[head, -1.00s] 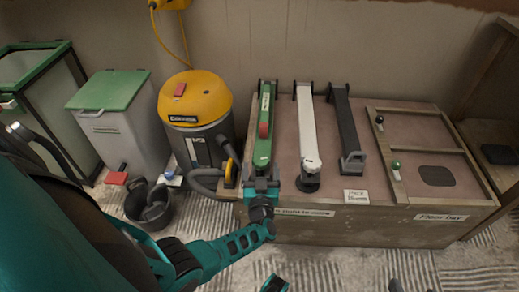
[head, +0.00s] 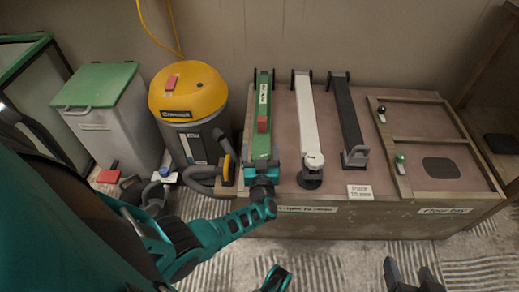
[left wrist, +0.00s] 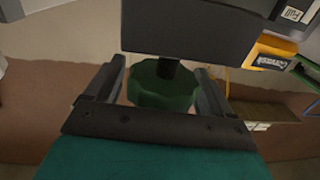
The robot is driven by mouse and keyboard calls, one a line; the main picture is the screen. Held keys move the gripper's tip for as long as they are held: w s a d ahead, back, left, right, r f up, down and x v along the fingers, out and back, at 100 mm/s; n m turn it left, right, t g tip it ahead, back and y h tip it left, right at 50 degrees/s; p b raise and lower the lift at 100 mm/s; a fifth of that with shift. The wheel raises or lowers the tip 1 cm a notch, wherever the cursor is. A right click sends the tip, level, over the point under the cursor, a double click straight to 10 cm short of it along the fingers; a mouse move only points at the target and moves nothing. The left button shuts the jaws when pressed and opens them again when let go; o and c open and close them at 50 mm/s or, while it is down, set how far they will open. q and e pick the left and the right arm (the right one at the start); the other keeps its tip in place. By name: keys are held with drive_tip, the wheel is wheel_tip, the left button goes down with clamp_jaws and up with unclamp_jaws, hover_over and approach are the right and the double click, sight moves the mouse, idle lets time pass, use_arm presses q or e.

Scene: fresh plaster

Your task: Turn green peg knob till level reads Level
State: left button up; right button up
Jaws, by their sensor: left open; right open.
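A green bar (head: 262,105) lies on the bench, with a red block and a small unreadable label on it. My left gripper (head: 262,170) is at its near end. In the left wrist view a green lobed knob (left wrist: 160,90) on a dark stem stands between the open fingers; whether they touch it I cannot tell. In the head view the gripper hides this knob. No legible level reading shows. My right gripper (head: 410,268) is open and empty at the bottom edge, in front of the bench.
A white bar (head: 307,118) and a black bar (head: 347,115) lie right of the green one. A panel at right carries a black ball knob (head: 382,109) and a small green ball knob (head: 400,158). A yellow vacuum (head: 188,92) stands close left of the bench (head: 350,222).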

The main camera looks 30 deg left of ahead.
use_arm(q)
drive_tip(key=c, duration=1)
drive_tip(key=shift+o, duration=0.2)
drive_tip(key=shift+m+h, duration=0.3)
drive_tip(key=shift+h, duration=0.1)
drive_tip(key=shift+m+t+h, duration=0.9)
drive_tip(key=shift+h, duration=0.2)
drive_tip(key=m+h, duration=0.1)
drive_tip(key=h, duration=0.1)
drive_tip(key=m+t+h, duration=0.1)
drive_tip(key=m+h, duration=0.1)
drive_tip(key=h, duration=0.1)
drive_tip(key=m+h, duration=0.2)
drive_tip(key=h, duration=0.1)
drive_tip(key=shift+w+d+t, duration=0.2)
drive_tip(key=shift+d+t, duration=0.1)
drive_tip(key=shift+d, duration=0.1)
drive_tip(key=m+h, duration=0.1)
drive_tip(key=h, duration=0.1)
drive_tip(key=m+h, duration=0.1)
drive_tip(key=h, duration=0.1)
drive_tip(key=m+g+h, duration=0.1)
drive_tip(key=shift+d+m+h, duration=0.3)
drive_tip(key=shift+m+h, duration=0.1)
drive_tip(key=shift+s+d+m+g+h, duration=0.1)
drive_tip(key=shift+d+m+g+h, duration=0.1)
drive_tip(key=shift+m+g+h, duration=0.65)
drive_tip(key=shift+d+m+h, duration=0.1)
drive_tip(key=shift+m+h, duration=0.45)
drive_tip(key=shift+h, duration=0.5)
